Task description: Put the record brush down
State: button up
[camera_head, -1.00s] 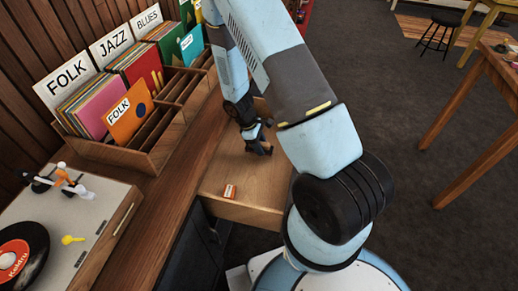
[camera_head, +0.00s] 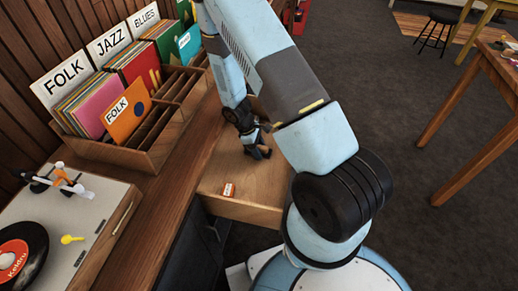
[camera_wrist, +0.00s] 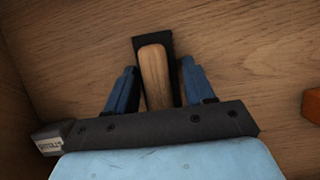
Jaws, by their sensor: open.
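The record brush (camera_wrist: 154,72) has a pale wooden top and a black base.
A record crate (camera_head: 150,155) and a turntable (camera_head: 85,225) stand on the counter beside the drawer.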

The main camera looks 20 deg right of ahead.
jog(key=shift+w+d, duration=0.1)
jog(key=shift+w, duration=0.1)
jog(key=shift+w+r, duration=0.15)
jog(key=shift+r, duration=0.1)
jog(key=shift+v, duration=3.85)
notch_tip(320, 180, up, 27)
jog(key=s+d+m+t+y, duration=0.2)
jog(key=s+m+t, duration=0.15)
jog(key=m, duration=0.25)
jog(key=s+r+m+t+y, duration=0.1)
jog(key=s+r+m+t, duration=0.3)
jog(key=s+r, duration=1.4)
jog(key=shift+s+r+m+t+y, duration=0.2)
jog(key=shift+r+m+t+y, duration=0.2)
jog(key=shift+m, duration=0.2)
